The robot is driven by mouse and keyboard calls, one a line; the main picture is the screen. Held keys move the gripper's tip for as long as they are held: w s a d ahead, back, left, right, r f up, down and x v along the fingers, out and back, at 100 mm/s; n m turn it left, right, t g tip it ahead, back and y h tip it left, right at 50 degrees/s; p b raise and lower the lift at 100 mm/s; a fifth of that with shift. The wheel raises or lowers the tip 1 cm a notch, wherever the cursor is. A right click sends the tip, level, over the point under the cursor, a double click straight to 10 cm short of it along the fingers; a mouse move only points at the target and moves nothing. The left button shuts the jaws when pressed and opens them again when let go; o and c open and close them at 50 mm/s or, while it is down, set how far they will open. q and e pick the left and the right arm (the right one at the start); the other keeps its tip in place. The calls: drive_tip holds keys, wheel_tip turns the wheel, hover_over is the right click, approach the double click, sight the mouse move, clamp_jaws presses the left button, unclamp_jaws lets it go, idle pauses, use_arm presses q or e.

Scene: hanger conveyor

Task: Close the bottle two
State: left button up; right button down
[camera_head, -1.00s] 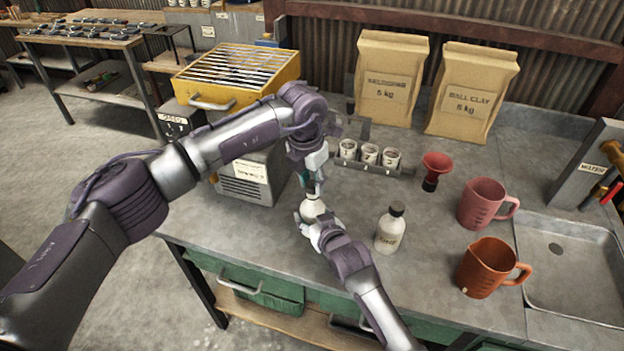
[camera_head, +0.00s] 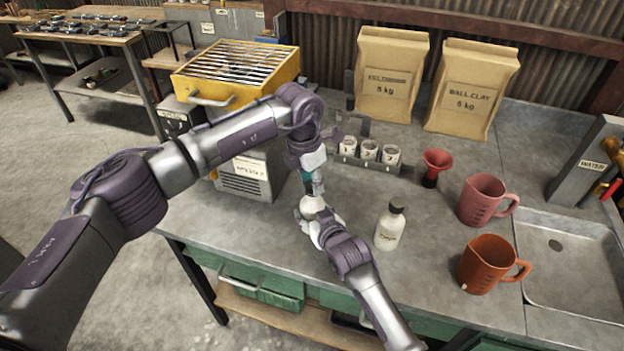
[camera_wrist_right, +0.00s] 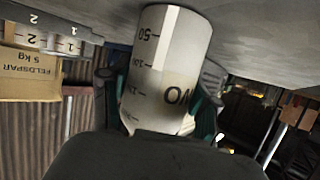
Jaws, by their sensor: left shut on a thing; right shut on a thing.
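A white bottle (camera_head: 312,206) is upright at the front left of the grey bench. In the right wrist view the bottle (camera_wrist_right: 168,70) shows measuring marks and lettering ending in "WO". My right gripper (camera_head: 312,218) is shut around its body from the front. My left gripper (camera_head: 314,187) points down right above the bottle's top and is shut. What it holds, likely the cap, is hidden by its fingers, so I cannot tell how it sits on the neck. A second white bottle (camera_head: 389,228) with a dark cap stands to the right.
An orange jug (camera_head: 484,266), a pink jug (camera_head: 482,201) and a red funnel (camera_head: 435,165) stand to the right, before the sink (camera_head: 570,265). A grey-and-yellow machine (camera_head: 245,75) stands at left.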

use_arm(q)
drive_tip(key=m+g, duration=0.1)
drive_tip(key=m, duration=0.6)
drive_tip(key=shift+w, duration=0.1)
drive_tip(key=m, duration=0.4)
drive_tip(key=shift+g, duration=0.4)
drive_tip(key=m, duration=0.4)
drive_tip(key=shift+m+g, duration=0.3)
drive_tip(key=shift+m, duration=0.1)
drive_tip(key=m+y, duration=0.1)
drive_tip(key=m, duration=0.5)
drive_tip(key=shift+w+m, duration=0.1)
drive_tip(key=shift+m, duration=0.2)
drive_tip(key=m+y, duration=0.1)
drive_tip(key=m, duration=0.6)
drive_tip(key=o, duration=0.7)
drive_tip(key=shift+d, duration=0.1)
